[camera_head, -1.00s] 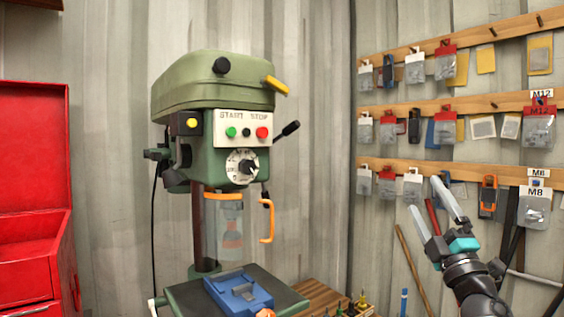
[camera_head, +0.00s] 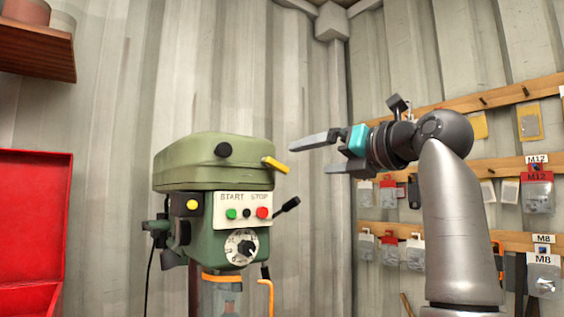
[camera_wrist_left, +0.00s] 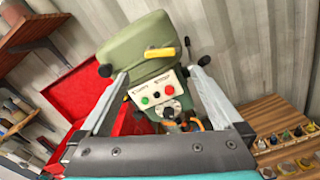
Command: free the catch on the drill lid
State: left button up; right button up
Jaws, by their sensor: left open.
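The drill's green lid (camera_head: 195,160) sits shut on the drill head in the head view. The yellow catch (camera_head: 275,165) sticks out at the lid's right front; it also shows across the lid's lower edge in the wrist view (camera_wrist_left: 160,53). My left gripper (camera_head: 311,157) is open and empty, right of the catch in the head view, with its fingers pointing left at it. In the wrist view the catch lies beyond the two spread fingertips (camera_wrist_left: 159,73), and no finger appears to touch it. My right gripper is not in view.
Below the lid are the start/stop panel (camera_head: 243,207) and a black lever (camera_head: 287,206). A red cabinet (camera_head: 35,225) stands at the left. Hanging boards with bagged parts (camera_head: 530,245) line the right wall. The air above the lid is clear.

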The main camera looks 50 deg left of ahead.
aim_at(279, 164)
pick_arm(q)
jog(key=a, duration=0.4)
jog(key=a+p, duration=0.1)
jog(key=a, duration=0.2)
jog(key=w+a+p, duration=0.1)
jog(key=a, duration=0.3)
jog(key=shift+a, duration=0.3)
jog(key=shift+c, duration=0.2)
jog(key=c, duration=1.3)
jog(key=shift+o, duration=0.2)
jog(key=shift+r+n+p, duration=0.25)
jog(key=shift+n+p, duration=0.2)
jog(key=shift+n, duration=0.95)
jog(key=o, duration=1.3)
jog(key=s+d+b, duration=0.1)
jog(key=d+b, duration=0.2)
jog(key=d, duration=1.2)
jog(key=shift+s+d, duration=0.15)
